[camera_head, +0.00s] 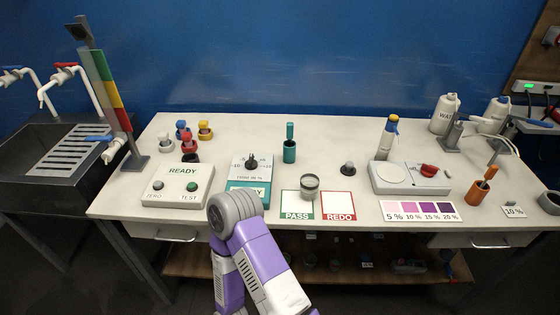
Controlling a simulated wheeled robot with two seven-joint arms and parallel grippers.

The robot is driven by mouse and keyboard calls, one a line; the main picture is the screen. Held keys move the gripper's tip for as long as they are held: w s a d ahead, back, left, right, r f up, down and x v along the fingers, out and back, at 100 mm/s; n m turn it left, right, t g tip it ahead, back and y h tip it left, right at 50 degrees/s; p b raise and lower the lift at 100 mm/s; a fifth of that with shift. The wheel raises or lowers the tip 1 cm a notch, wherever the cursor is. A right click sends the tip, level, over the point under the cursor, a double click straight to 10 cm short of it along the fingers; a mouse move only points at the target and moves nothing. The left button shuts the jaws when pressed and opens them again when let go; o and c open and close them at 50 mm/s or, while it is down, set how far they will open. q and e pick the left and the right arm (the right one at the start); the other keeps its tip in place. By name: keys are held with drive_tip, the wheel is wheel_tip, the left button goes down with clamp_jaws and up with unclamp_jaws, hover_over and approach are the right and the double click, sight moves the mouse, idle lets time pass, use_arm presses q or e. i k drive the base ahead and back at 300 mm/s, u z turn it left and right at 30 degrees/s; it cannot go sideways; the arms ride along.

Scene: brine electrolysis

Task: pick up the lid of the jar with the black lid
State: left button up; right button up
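A small jar (309,187) with a pale rim and greyish inside stands at the back edge of the PASS card, near the REDO card; no black lid shows on it. A small dark, knob-like piece (348,168) sits on the table to its right, behind the REDO card; I cannot tell whether it is a lid. Another small black piece (191,158) sits by the coloured-cap bottles on the left. One purple and grey arm of mine reaches up from the bottom centre to the table's front edge. Neither gripper shows.
The READY box (178,199) and teal dial device (240,187) stand left of the jar. The PASS card (297,212) and REDO card (339,212) lie at the front. A teal holder (289,152) stands behind. A white device (392,187) and colour chart (421,217) are right.

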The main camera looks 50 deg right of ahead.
sight(349, 170)
drive_tip(key=u, duration=1.45)
drive_tip(key=k, duration=1.35)
drive_tip(key=z, duration=1.65)
